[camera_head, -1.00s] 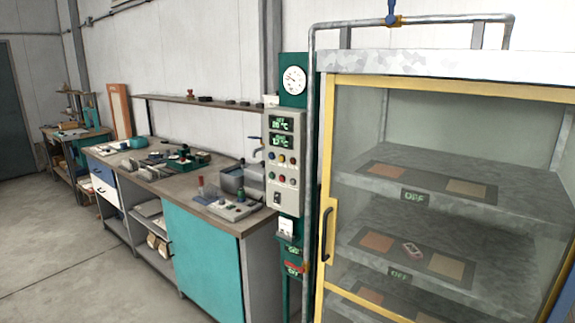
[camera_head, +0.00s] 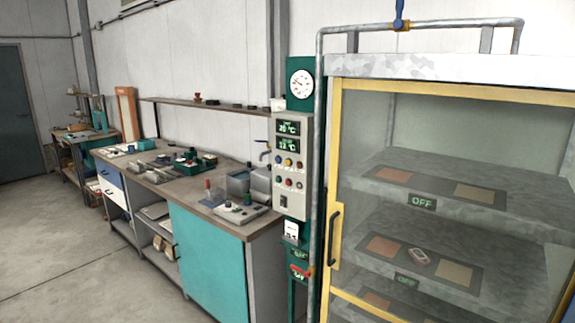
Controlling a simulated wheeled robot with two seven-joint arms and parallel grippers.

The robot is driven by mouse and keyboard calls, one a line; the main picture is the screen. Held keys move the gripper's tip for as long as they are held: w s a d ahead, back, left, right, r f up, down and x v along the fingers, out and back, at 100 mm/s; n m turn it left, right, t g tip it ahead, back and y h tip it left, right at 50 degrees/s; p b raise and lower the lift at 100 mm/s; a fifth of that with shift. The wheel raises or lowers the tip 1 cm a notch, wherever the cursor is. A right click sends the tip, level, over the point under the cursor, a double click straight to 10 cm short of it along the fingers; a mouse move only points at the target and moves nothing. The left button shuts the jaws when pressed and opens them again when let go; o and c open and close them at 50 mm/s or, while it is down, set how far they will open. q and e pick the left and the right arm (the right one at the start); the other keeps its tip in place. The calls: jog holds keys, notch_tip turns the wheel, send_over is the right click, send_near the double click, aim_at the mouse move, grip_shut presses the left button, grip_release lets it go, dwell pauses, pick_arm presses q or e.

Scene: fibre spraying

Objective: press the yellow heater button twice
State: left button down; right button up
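A grey control panel (camera_head: 290,205) is mounted on a green post between the workbench and the glass cabinet. It carries two green displays (camera_head: 288,137) and rows of small coloured buttons. A yellow button (camera_head: 288,162) appears in the upper button row, with other coloured buttons around it; they are small in this view. Neither of my grippers shows in the head view.
A yellow-framed glass cabinet (camera_head: 335,180) with grey shelves fills the right side. A workbench (camera_head: 245,222) with tools and a teal door stands left of the panel. A round gauge (camera_head: 300,84) sits above it. The floor (camera_head: 60,265) at the left is clear.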

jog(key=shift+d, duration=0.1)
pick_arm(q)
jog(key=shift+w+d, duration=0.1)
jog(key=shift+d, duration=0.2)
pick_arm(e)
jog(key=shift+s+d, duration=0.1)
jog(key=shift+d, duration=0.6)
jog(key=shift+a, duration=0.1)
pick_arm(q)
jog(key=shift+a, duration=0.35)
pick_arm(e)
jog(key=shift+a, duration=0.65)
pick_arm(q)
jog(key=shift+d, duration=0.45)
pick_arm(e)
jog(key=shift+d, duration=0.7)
